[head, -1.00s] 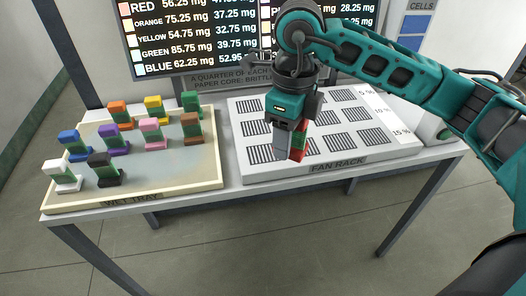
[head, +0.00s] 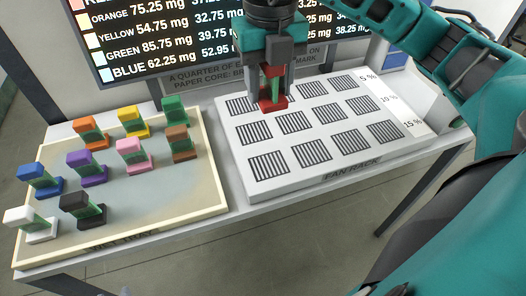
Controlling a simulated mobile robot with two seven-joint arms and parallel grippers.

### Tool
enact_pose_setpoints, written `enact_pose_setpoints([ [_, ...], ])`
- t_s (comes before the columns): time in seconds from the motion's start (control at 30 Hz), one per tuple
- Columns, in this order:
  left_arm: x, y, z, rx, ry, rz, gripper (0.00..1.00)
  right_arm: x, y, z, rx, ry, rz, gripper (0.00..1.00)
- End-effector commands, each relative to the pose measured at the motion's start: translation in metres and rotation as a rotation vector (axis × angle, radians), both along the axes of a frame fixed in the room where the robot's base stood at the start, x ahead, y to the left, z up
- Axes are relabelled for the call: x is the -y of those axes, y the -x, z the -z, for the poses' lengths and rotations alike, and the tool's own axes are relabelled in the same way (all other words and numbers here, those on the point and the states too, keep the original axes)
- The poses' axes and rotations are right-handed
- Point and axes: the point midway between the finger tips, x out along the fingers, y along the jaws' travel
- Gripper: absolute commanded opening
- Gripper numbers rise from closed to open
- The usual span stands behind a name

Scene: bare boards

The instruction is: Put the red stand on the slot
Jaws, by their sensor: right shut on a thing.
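My right gripper (head: 272,82) is shut on the red stand (head: 272,104) and holds it upright, with its red base lowest. The stand is over the back row of the white fan rack (head: 228,160), at the second slot from the left, which it mostly hides. I cannot tell whether its base touches the rack. The other striped slots, such as the back-left one (head: 241,105) and the front-left one (head: 268,165), look bare.
The wet tray (head: 218,190) on the left holds several stands, among them a green one (head: 174,110), a brown one (head: 180,143) and a pink one (head: 131,150). A board with mg figures (head: 165,30) stands behind. Percent labels mark the rack's right side.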

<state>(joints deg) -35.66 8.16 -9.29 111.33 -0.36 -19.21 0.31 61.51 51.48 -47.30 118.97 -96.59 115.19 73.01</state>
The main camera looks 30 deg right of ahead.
Motion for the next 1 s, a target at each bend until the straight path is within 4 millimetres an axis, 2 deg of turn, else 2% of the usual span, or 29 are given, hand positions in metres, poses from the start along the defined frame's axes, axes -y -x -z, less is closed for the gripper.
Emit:
enact_pose_setpoints([
  [0.03,0.000,0.002,0.009,-0.005,-0.001,0.001,0.43,-0.001,0.001,0.018,-0.007,-0.002,-0.001,0.14],
  [0.27,0.000,0.006,0.031,-0.015,-0.001,0.001,0.43,-0.001,0.002,0.075,-0.007,-0.003,-0.001,0.14],
  [0.4,0.000,0.006,0.034,-0.017,-0.002,0.001,0.43,0.000,0.001,0.107,-0.006,0.001,0.001,0.14],
  [0.53,0.000,0.006,0.036,-0.017,-0.002,0.001,0.43,0.000,0.001,0.128,-0.002,0.001,-0.001,0.14],
  [0.77,0.001,0.003,0.034,-0.012,0.000,0.002,0.43,0.000,0.000,0.143,0.000,0.000,0.000,0.14],
  [1.0,0.003,-0.003,0.033,-0.001,0.004,0.004,0.43,0.000,0.001,0.177,-0.002,0.001,-0.001,0.14],
])
